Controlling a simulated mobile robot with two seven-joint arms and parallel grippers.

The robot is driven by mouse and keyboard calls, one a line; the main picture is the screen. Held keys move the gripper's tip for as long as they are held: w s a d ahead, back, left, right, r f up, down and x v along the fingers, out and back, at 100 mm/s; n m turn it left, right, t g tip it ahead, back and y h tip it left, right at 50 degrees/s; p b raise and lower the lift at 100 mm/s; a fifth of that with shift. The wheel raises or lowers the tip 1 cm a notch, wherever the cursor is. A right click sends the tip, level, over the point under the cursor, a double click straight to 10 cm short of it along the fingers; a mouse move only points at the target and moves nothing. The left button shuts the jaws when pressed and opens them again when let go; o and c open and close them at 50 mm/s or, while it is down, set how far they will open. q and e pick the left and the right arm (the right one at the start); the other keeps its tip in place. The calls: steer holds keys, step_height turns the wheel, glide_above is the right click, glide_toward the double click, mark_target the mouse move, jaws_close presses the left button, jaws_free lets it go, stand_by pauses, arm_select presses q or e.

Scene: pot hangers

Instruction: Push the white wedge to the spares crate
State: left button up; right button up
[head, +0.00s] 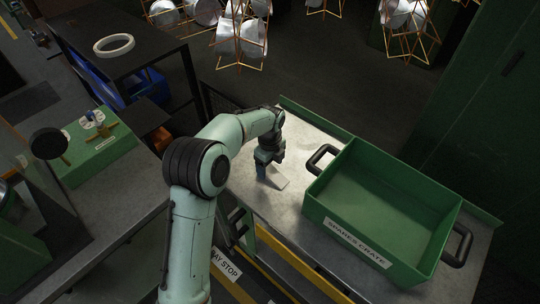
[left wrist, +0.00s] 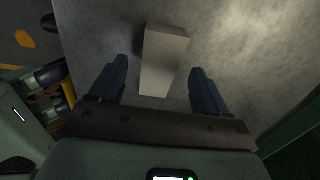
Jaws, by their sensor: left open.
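The white wedge (head: 277,178) lies on the grey metal table, left of the green spares crate (head: 360,236). In the left wrist view the wedge (left wrist: 164,60) lies lengthwise between and beyond my fingers, with gaps on both sides. My left gripper (head: 262,172) is low over the table at the wedge's left side; it shows open and empty in the left wrist view (left wrist: 160,85). Whether a fingertip touches the wedge or table cannot be told. The crate is empty, with its label facing front. My right gripper is not in view.
The crate has black handles (head: 321,158) at its left and right ends. A short stretch of bare table lies between wedge and crate. A raised green edge (head: 315,121) runs along the table's back. A separate bench (head: 105,200) stands left.

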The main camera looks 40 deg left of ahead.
arm_select(q)
steer(key=shift+f, duration=1.1)
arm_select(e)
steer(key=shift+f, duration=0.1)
